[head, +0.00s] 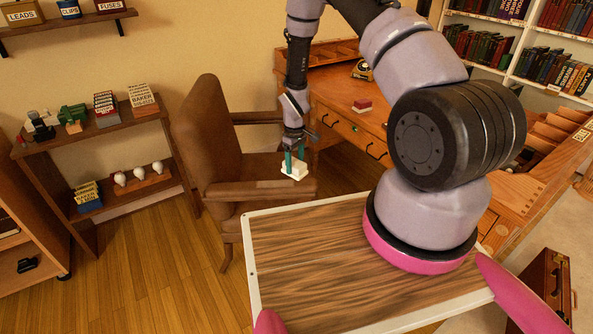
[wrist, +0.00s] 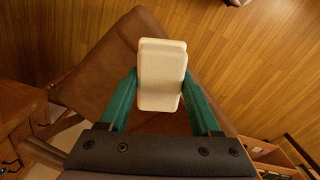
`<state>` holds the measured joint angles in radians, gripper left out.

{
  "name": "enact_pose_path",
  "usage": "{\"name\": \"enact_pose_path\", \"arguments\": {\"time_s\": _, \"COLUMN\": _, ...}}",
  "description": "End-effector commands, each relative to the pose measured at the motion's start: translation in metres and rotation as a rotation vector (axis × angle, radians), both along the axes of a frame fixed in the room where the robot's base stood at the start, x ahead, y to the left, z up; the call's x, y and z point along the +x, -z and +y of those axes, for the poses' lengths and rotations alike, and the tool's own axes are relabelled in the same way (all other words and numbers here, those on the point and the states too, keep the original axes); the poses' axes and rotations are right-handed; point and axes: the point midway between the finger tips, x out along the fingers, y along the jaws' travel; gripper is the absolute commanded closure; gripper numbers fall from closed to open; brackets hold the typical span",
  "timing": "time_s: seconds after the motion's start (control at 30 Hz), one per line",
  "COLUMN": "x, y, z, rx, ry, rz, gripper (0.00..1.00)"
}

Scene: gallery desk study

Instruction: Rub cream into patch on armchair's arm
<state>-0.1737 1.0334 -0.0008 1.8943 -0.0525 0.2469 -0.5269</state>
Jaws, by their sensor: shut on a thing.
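My gripper (head: 294,157) points down with its teal fingers shut on a cream-white pad (head: 296,170). In the wrist view, the pad (wrist: 162,75) sits between the fingertips of my gripper (wrist: 160,84). The brown armchair (head: 200,130) stands left of the desk, and its backrest shows in the wrist view (wrist: 100,65). The pad is by the front end of the chair's near arm (head: 250,190). I cannot tell whether it touches that arm. No separate patch or cream can be made out on the chair.
A wooden desk (head: 345,120) with a small red-and-white block (head: 362,106) stands behind the chair. A low shelf (head: 110,140) with books and bulbs is at the left. My wood-topped base fills the front. Open floor (head: 170,280) lies at lower left.

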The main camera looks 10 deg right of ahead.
Motion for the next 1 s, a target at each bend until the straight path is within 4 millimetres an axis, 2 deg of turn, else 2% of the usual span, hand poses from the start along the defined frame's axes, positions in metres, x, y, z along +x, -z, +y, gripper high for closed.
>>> {"name": "enact_pose_path", "arguments": {"time_s": 0.23, "x": 0.005, "y": -0.024, "z": 0.004, "rx": 0.001, "ry": 0.002, "rz": -0.001, "gripper": 0.80}}
{"name": "enact_pose_path", "arguments": {"time_s": 0.4, "x": 0.006, "y": -0.032, "z": 0.006, "rx": 0.000, "ry": 0.003, "rz": 0.000, "gripper": 0.80}}
{"name": "enact_pose_path", "arguments": {"time_s": 1.0, "x": 0.007, "y": -0.034, "z": 0.006, "rx": 0.000, "ry": 0.003, "rz": 0.000, "gripper": 0.80}}
